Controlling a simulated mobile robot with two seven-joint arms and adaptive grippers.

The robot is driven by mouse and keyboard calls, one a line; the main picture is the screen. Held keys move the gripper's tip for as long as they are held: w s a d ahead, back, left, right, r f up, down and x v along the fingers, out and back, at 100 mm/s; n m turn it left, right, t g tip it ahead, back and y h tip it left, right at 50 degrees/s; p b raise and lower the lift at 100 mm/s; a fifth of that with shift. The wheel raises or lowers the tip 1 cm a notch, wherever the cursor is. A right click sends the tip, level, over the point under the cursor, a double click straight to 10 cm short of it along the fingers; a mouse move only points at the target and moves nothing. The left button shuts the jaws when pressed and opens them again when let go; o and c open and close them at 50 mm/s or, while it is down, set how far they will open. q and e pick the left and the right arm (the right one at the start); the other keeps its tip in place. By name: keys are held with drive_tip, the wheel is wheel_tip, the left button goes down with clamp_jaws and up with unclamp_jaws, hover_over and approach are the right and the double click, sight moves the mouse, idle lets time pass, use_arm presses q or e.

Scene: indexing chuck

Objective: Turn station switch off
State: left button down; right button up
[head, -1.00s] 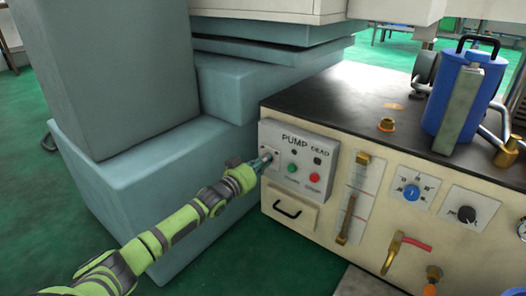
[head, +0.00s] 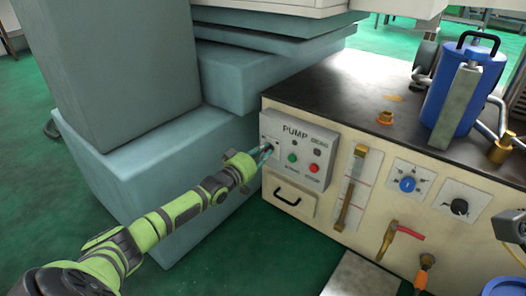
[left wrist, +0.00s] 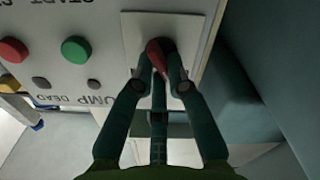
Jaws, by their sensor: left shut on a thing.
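The station switch shows in the left wrist view as a small red lever (left wrist: 155,50) on a light plate (left wrist: 196,28). The plate is on the left end of the pump panel (head: 304,139). My left gripper (head: 266,152) reaches the plate from the left in the head view. In the left wrist view my left gripper (left wrist: 160,68) is shut on the red lever, with one finger on each side. The fingers partly hide the lever, and its exact angle is hard to tell.
Beside the switch are a green button (head: 292,157) and a red button (head: 314,168). A drawer handle (head: 287,197) is below. Large blue-grey blocks (head: 165,165) stand close left.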

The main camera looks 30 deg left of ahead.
idle(0.3)
use_arm(q)
drive_tip(key=c, duration=1.2)
unclamp_jaws()
drive_tip(key=shift+s, duration=0.1)
drive_tip(key=shift+s+f, duration=0.1)
drive_tip(key=shift+s, duration=0.1)
drive_tip(key=s, duration=0.7)
drive_tip(key=s+a, duration=0.1)
drive_tip(key=s, duration=0.3)
drive_tip(key=shift+s, duration=0.2)
